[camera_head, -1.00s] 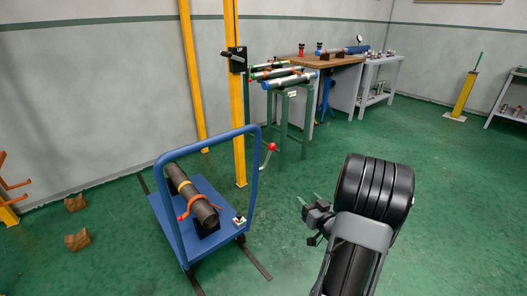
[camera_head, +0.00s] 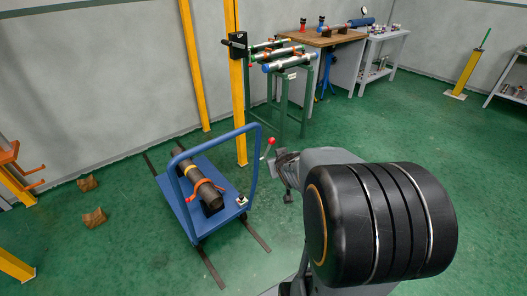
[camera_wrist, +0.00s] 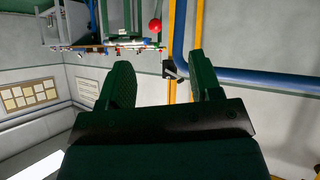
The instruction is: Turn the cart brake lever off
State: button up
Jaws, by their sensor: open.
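The blue cart (camera_head: 175,190) stands left of centre with its tubular handle upright. A curved grey lever with a red ball knob (camera_head: 271,141) shows just right of the handle; I cannot tell where its lower end is fixed. A small marked plate (camera_head: 241,200) sits at the cart deck's near right corner. My gripper (camera_head: 279,161) is beside the lever, partly hidden by my arm. In the wrist view my gripper (camera_wrist: 159,62) is open and empty. The red knob (camera_wrist: 155,26) shows beyond the gap between the fingers, and the blue handle (camera_wrist: 255,76) crosses at right.
A dark pipe (camera_head: 199,182) is strapped on the cart. A yellow post (camera_head: 237,110) and a green stand with pipes (camera_head: 283,95) stand behind it. Two brown blocks (camera_head: 94,217) lie on the floor at left. The floor right of the cart is open.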

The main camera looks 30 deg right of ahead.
jog(key=s+a+r+g+y+p, duration=0.1)
jog(key=s+a+r+g+p, duration=0.2)
jog(key=s+a+r+p, duration=0.2)
jog(key=shift+s+a+r+n+g+y+p, duration=0.35)
jog(key=shift+a+r, duration=1.2)
jog(key=shift+a, duration=0.55)
jog(key=shift+w, duration=0.1)
